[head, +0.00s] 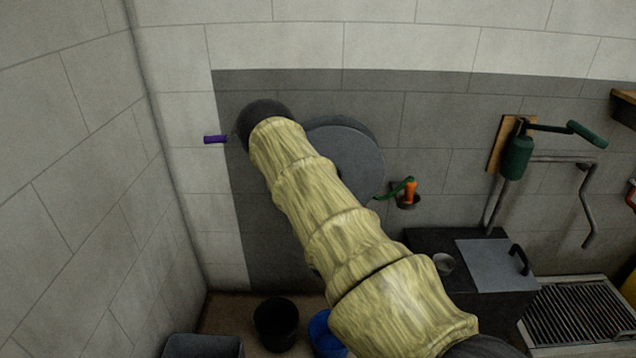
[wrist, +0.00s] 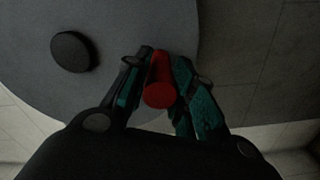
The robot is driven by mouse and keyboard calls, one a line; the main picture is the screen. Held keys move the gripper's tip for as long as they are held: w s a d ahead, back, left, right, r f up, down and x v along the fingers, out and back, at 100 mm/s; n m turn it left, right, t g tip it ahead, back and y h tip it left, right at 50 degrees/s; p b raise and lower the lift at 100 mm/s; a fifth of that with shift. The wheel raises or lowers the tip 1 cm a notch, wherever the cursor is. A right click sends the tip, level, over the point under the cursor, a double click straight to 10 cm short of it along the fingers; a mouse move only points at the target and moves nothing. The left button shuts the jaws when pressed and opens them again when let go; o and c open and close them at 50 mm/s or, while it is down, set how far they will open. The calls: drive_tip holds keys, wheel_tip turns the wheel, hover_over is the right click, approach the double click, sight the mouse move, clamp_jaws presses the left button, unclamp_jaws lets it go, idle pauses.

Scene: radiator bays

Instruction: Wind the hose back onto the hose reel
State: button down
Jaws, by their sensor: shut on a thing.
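The hose reel's grey disc (head: 350,160) is on the dark wall panel, partly hidden behind my arm. In the wrist view the disc (wrist: 125,90) fills the upper left, with a black round hub (wrist: 73,52). My gripper (wrist: 159,62) is shut on a red cylindrical handle (wrist: 159,95) at the disc's edge, one finger on each side. In the head view my arm hides the fingers and the handle. A short piece of green hose (head: 393,190) runs from the reel side to an orange nozzle (head: 410,191) in a dark wall holder (head: 408,203).
A purple bar (head: 215,139) sticks out left of my wrist. A green pump (head: 517,157) on a wooden board, a dark box (head: 455,248) and a floor grate (head: 578,318) are at right. A black bucket (head: 276,322) and a blue one (head: 322,332) stand below.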

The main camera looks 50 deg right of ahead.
drive_tip(key=shift+s+d+f+n+b, duration=0.2)
drive_tip(key=shift+s+d+n+b, duration=0.1)
drive_tip(key=shift+s+d+n, duration=0.45)
drive_tip(key=shift+a, duration=0.15)
drive_tip(key=c, duration=1.2)
unclamp_jaws()
drive_tip(key=shift+o, duration=0.2)
drive_tip(key=v, duration=1.2)
